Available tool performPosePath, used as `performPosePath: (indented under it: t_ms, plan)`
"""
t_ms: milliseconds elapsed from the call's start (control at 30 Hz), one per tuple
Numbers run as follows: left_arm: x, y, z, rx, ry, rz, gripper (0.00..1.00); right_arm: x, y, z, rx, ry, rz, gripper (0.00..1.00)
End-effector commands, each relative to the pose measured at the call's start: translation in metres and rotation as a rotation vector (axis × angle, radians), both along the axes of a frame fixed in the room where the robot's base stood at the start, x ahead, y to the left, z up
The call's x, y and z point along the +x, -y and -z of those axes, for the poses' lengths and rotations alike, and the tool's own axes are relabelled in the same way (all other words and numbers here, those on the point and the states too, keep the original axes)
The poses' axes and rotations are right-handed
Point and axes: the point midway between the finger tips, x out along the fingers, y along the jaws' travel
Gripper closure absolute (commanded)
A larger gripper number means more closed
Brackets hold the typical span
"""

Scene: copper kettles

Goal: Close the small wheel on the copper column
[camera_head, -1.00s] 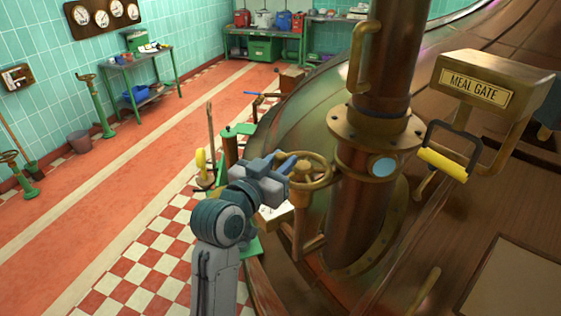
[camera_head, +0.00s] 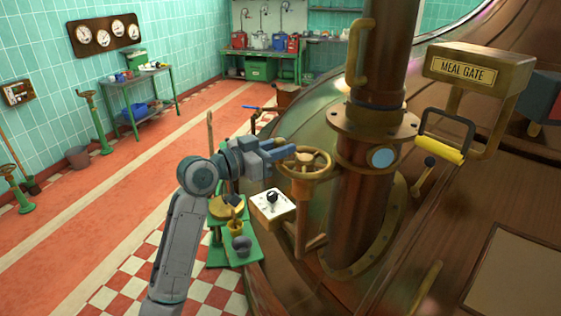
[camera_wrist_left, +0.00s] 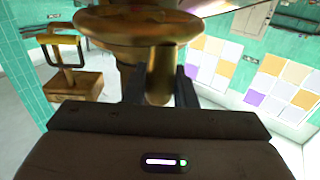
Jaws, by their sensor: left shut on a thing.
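The small brass wheel (camera_head: 306,160) sits on a bracket post at the left side of the copper column (camera_head: 362,205), below the column's upper flange. My left gripper (camera_head: 287,151) reaches in from the left and is shut at the wheel's left rim. In the left wrist view a brass part of the wheel (camera_wrist_left: 160,72) stands between my two dark fingers, with a round brass piece (camera_wrist_left: 135,27) above it. The exact contact is partly hidden by the fingers. My right gripper is not in view.
A white box with a black knob (camera_head: 271,205) sits below the wheel. A green stand (camera_head: 243,252) holds small items left of it. A yellow-gripped lever (camera_head: 440,149) hangs under the MEAL GATE sign (camera_head: 468,70) at right. Open tiled floor lies left.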

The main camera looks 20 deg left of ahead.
Motion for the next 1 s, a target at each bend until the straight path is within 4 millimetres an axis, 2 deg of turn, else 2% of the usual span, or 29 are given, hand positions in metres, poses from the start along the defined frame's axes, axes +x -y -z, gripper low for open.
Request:
performPosePath:
  t_ms: [33, 300, 800, 833, 933, 1000]
  plan:
    - [0.003, -0.002, 0.004, 0.0, 0.004, 0.022, 1.0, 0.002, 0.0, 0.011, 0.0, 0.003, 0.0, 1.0]
    - [0.008, -0.003, 0.001, 0.0, 0.004, 0.118, 1.0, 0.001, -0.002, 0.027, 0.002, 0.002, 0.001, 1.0]
    - [0.008, -0.003, -0.002, 0.0, 0.004, 0.14, 1.0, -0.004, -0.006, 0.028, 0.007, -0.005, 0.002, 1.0]
    - [0.008, -0.003, -0.002, 0.0, 0.004, 0.14, 0.74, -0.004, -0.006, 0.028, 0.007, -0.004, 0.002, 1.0]
    - [0.008, -0.003, -0.001, -0.001, 0.003, 0.14, 0.56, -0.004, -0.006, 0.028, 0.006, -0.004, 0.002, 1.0]
    - [0.008, -0.003, -0.001, -0.001, 0.002, 0.14, 0.56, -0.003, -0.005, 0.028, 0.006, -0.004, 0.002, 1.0]
